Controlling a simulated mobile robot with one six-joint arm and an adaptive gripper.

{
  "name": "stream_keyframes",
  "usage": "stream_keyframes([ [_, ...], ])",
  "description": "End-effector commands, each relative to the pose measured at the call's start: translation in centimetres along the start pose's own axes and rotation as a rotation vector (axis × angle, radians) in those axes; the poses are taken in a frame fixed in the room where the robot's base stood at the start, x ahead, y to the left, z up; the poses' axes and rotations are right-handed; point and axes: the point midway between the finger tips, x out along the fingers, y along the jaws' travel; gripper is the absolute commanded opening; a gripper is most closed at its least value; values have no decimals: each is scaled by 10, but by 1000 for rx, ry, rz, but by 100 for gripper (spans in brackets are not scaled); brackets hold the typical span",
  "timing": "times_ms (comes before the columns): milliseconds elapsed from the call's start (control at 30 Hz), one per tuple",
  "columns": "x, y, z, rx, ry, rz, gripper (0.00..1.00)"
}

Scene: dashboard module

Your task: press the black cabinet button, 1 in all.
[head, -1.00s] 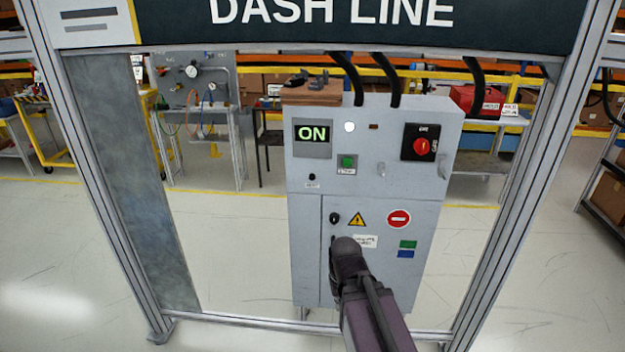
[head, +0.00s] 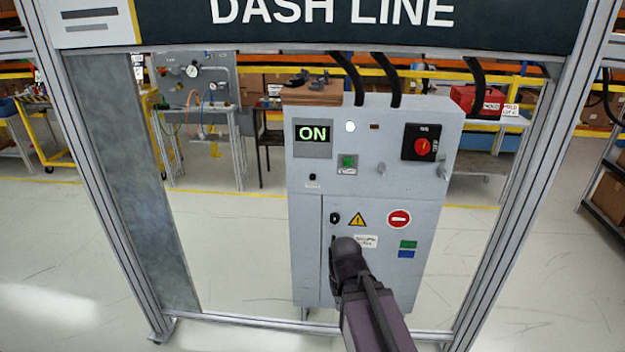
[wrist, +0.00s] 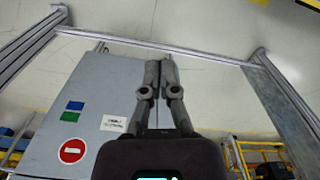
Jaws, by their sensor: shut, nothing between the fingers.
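The grey control cabinet (head: 300,245) stands ahead inside the frame. A small black button (head: 312,177) sits at the left of its upper panel, with a small label below it. The cabinet's display (head: 313,134) reads ON in green, and a round white lamp (head: 350,127) beside it looks lit. My gripper (head: 346,250) is in front of the lower door, below and to the right of the black button. In the wrist view my gripper (wrist: 160,66) has its fingers together and empty. The black button does not show in the wrist view.
A green button (head: 347,162) and a red rotary switch (head: 422,147) are on the same panel. A round black lock (head: 334,218) is on the door. Metal posts (head: 105,190) flank the cabinet, under the DASH LINE sign (head: 330,30).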

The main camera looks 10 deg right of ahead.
Motion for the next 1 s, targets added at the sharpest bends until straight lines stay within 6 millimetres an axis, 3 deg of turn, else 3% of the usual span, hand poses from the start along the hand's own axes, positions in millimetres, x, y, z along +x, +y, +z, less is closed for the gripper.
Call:
stream_keyframes([
  [367, 0, -1, -4, -4, 8, -6, 0],
  [567, -2, -7, -28, -32, 64, -45, 0],
  [767, -10, -19, -79, -87, 193, -123, 0],
  [1000, -29, -35, -158, -151, 413, -228, 0],
])
